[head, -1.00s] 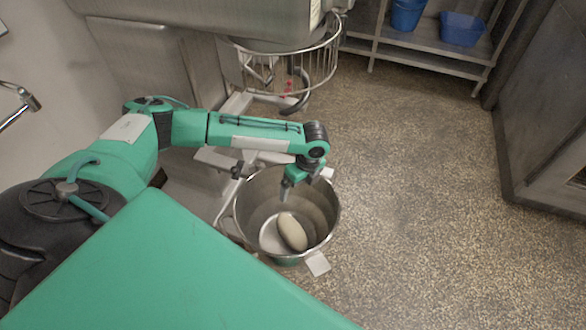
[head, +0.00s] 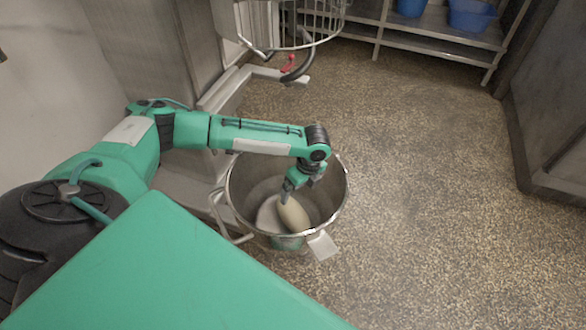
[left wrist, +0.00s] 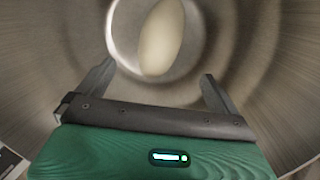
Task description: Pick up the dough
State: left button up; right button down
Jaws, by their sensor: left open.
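The dough (head: 293,215) is a pale, smooth oval lump lying at the bottom of a round steel bowl (head: 236,199). My left gripper (head: 289,190) reaches down into the bowl from above, close over the dough in the head view. In the left wrist view the dough (left wrist: 162,37) lies ahead of the fingertips, roughly between their lines, and its upper end is cut off by the frame edge. The left gripper (left wrist: 157,80) is open, its two fingers spread wide with nothing between them. My right gripper is in neither view.
The steel bowl has side handles and a flat tab (head: 322,246) at its front right. Behind it stands the mixer with a wire guard (head: 318,20) and a hook. A shelf (head: 430,37) holds blue tubs (head: 470,15). The floor right of the bowl is clear.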

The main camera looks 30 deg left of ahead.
aim_at(295, 209)
pick_arm(q)
jog(key=f, duration=0.2)
jog(key=f+b, duration=0.1)
jog(key=f, duration=0.2)
jog(key=a+f, duration=0.1)
jog(key=f, duration=0.1)
jog(key=shift+s+f, duration=0.2)
jog(key=shift+s, duration=0.2)
jog(key=f, duration=0.1)
jog(key=f+b, duration=0.1)
jog(key=f, duration=0.3)
jog(key=shift+s+a+b, duration=0.15)
jog(key=shift+s+b, duration=0.1)
jog(key=shift+b, duration=0.05)
jog(key=shift+f, duration=0.55)
jog(key=shift+a, duration=0.1)
jog(key=c, duration=1.6)
jog(key=shift+r, duration=0.1)
jog(key=shift+c, duration=0.5)
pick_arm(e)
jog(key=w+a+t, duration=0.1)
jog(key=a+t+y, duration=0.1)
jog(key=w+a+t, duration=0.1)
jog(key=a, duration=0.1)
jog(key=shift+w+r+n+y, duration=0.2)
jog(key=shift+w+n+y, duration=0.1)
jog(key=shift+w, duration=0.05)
